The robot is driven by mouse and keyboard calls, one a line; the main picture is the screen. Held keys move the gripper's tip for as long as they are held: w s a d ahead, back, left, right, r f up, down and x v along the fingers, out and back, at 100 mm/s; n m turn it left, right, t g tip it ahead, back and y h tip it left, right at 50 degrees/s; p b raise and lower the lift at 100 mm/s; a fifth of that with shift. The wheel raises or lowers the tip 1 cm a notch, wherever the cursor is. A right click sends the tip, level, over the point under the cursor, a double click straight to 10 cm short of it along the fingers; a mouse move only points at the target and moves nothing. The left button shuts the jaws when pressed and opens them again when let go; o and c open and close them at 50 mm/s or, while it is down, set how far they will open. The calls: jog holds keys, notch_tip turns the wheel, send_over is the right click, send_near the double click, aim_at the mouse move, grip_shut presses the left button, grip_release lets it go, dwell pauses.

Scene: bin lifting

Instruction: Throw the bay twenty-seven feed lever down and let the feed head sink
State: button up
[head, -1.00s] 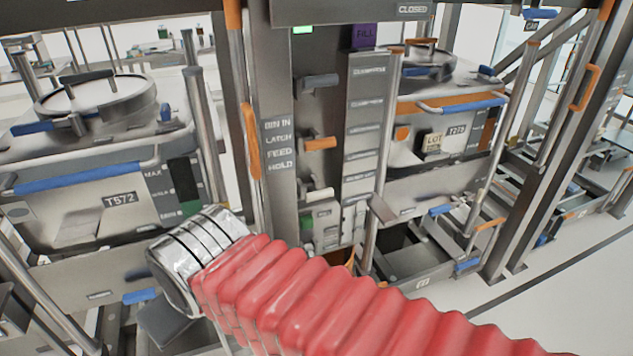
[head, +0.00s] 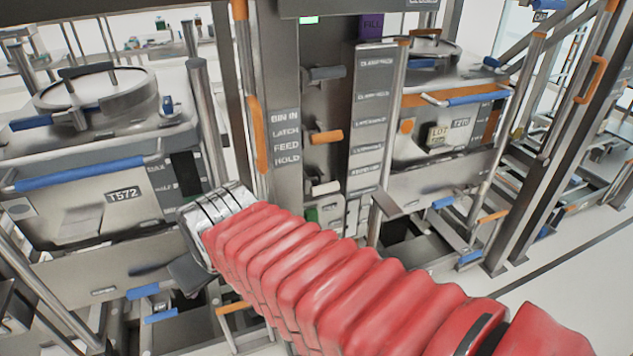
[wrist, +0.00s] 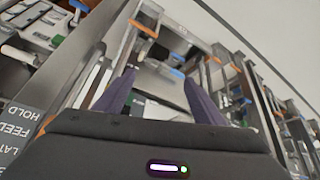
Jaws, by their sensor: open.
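A steel column in the head view carries a dark grey lever (head: 325,73), an orange lever (head: 326,136) and a pale lever (head: 325,187), one above another, all sticking out roughly level. A label plate (head: 286,137) left of them reads BIN IN, LATCH, FEED, HOLD. The small plates right of the levers are too blurred to read, so I cannot tell which is the feed lever. No bay number is legible. My gripper (wrist: 160,85) is open and empty in the wrist view, low and to the side of the lever column. In the head view its fingers are mostly hidden.
A bin marked T572 (head: 122,194) with a blue rail stands left. Another bin (head: 440,150) with a LOT tag stands right of the column. Upright posts and an orange grab handle (head: 257,135) flank the levers. Open floor (head: 560,265) lies at right.

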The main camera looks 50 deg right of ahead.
jog(key=o, duration=0.5)
jog(key=shift+m+h, duration=0.8)
jog(key=w+d+f, duration=0.1)
jog(key=d, duration=0.1)
jog(key=w+d+f, duration=0.1)
jog(key=d, duration=0.2)
jog(key=w+d+f, duration=0.1)
jog(key=d+f, duration=0.1)
jog(key=d, duration=0.1)
jog(key=shift+d, duration=0.25)
jog(key=shift+c, duration=0.2)
jog(key=shift+o, duration=1.4)
jog(key=d+f+m+h, duration=0.1)
jog(key=d+f, duration=0.3)
jog(key=d, duration=0.4)
jog(key=shift+w, duration=0.3)
jog(key=m+t+h, duration=0.2)
jog(key=t+h, duration=0.3)
jog(key=t, duration=0.5)
send_near(319, 183)
jog(key=v, duration=0.2)
jog(key=shift+a, duration=0.15)
jog(key=x, duration=1.3)
jog(key=shift+w+d, duration=0.25)
jog(key=shift+d, duration=0.05)
jog(key=shift+c, duration=0.2)
